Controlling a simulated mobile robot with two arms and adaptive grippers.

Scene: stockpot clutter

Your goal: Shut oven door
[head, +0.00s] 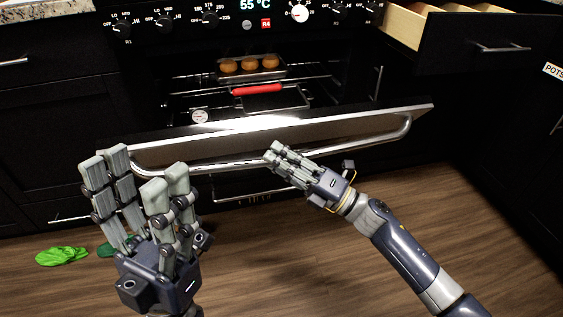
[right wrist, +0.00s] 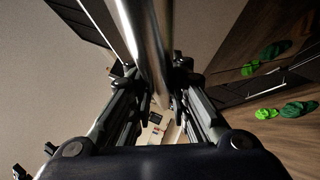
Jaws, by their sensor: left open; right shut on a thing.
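The oven door (head: 290,132) stands partly open, tilted outward from the black oven. A long silver handle bar (head: 215,167) runs along its top outer edge. My right gripper (head: 275,157) is at the middle of the handle, its fingers shut on the bar. In the right wrist view the handle bar (right wrist: 148,45) passes between the fingers of my right gripper (right wrist: 150,95). My left gripper (head: 140,175) is open and empty in front of the door's left end, with its fingers pointing up.
Inside the oven, a tray with several round orange-brown items (head: 250,64) sits on a rack, near a red-handled thing (head: 258,90) and a round dial (head: 200,116). An open drawer (head: 470,45) juts out at upper right. Green cloth-like items (head: 62,256) lie on the wooden floor.

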